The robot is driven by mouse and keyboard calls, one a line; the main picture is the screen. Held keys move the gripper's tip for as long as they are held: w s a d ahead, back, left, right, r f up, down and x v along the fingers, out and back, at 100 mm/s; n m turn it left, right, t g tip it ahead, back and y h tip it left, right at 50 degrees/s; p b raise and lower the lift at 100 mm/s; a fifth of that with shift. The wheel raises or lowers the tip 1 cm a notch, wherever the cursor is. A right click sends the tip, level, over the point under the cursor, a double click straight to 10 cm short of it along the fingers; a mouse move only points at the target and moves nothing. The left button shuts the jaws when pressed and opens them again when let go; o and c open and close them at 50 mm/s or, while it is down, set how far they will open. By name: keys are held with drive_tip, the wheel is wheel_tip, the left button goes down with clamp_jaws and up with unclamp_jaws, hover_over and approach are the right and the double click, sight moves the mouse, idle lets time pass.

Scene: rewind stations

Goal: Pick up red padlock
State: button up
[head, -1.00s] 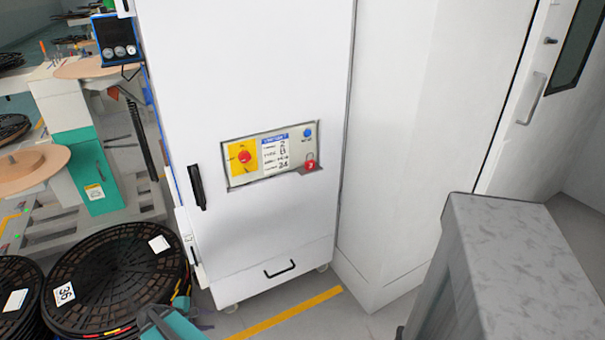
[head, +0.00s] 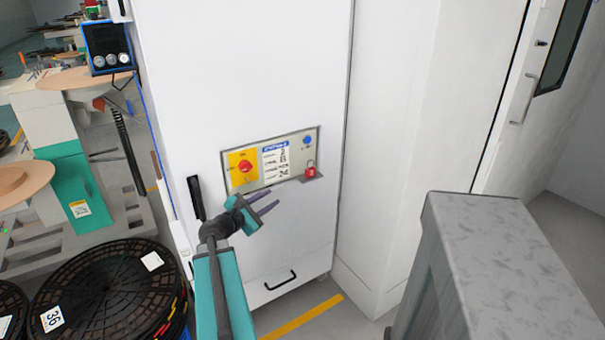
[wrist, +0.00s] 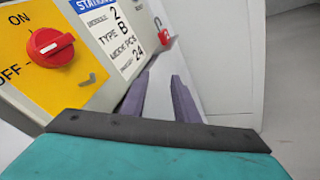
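The red padlock (head: 310,172) sits on a small ledge at the lower right of the cabinet's control panel, its shackle upward. In the wrist view the padlock (wrist: 165,40) shows just beyond the fingers, partly cut off from sight beside the label. My gripper (head: 270,199) is in front of the cabinet, below and left of the padlock and apart from it. Its two purple-grey fingers (wrist: 167,100) are spread with a gap between them and nothing held.
The panel (head: 270,160) carries a red rotary switch (head: 245,166) on yellow, a written label and a blue button (head: 307,140). A black handle (head: 196,198) juts out left. A grey marbled block (head: 500,270) stands at right; black reels (head: 105,290) lie at lower left.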

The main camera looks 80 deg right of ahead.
drive_tip(key=s+d+r+g+h, duration=0.1)
drive_tip(key=s+d+r, duration=0.1)
drive_tip(key=s+r, duration=0.2)
wheel_tip(320, 180, up, 2)
drive_tip(key=shift+s+d+r+n+g, duration=0.15)
drive_tip(key=shift+s+d+n+g, duration=0.15)
drive_tip(key=shift+d, duration=0.1)
drive_tip(key=shift+w+d, duration=0.1)
approach(309, 162)
drive_tip(key=shift+p+x, duration=0.3)
drive_tip(key=shift+x, duration=1)
drive_tip(key=shift+r, duration=0.1)
drive_tip(key=shift+p+x, duration=0.45)
drive_tip(key=shift+x, duration=2.15)
clamp_jaws()
